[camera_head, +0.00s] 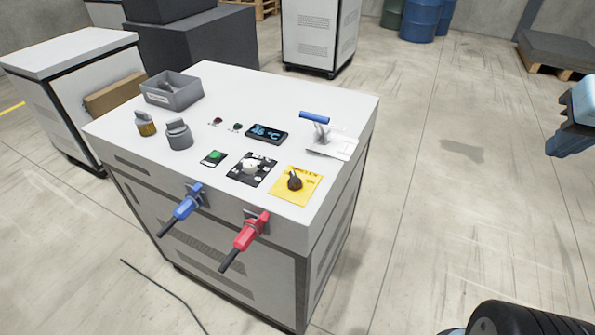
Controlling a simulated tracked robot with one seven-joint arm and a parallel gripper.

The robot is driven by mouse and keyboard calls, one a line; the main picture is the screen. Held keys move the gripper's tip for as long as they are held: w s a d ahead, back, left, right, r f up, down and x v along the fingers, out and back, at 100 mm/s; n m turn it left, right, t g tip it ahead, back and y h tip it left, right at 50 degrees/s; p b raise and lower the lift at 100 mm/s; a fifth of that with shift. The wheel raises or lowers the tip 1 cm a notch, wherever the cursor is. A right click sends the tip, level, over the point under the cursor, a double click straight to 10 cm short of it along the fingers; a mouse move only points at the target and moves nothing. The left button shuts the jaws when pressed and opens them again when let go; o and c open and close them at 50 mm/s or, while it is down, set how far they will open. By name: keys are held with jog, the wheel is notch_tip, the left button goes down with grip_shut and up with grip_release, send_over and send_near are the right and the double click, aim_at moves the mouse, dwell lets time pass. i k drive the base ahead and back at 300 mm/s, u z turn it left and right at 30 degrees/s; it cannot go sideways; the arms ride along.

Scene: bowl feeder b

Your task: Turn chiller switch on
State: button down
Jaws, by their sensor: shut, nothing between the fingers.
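A white cabinet (332,98) stands in the middle of the head view. On its top, near the front right corner, is a yellow plate (281,190) with a black rotary switch (294,180). This looks like the chiller switch; its lettering is too small to read surely, and I cannot tell its setting. To its left is a black plate with a white knob (250,167). Behind that, a display (266,134) is lit with blue digits and °C. My gripper is not clearly in view; only a light-blue and dark part of mine shows at the right edge.
A blue-handled lever (315,117) stands at the top's right side. Blue (187,204) and red (250,231) hose handles stick out in front.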

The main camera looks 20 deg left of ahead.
aim_at(295, 183)
jog(key=u, duration=0.85)
jog(key=k, duration=1.15)
jog(key=u, duration=0.4)
jog(key=i, duration=1)
jog(key=z, duration=0.05)
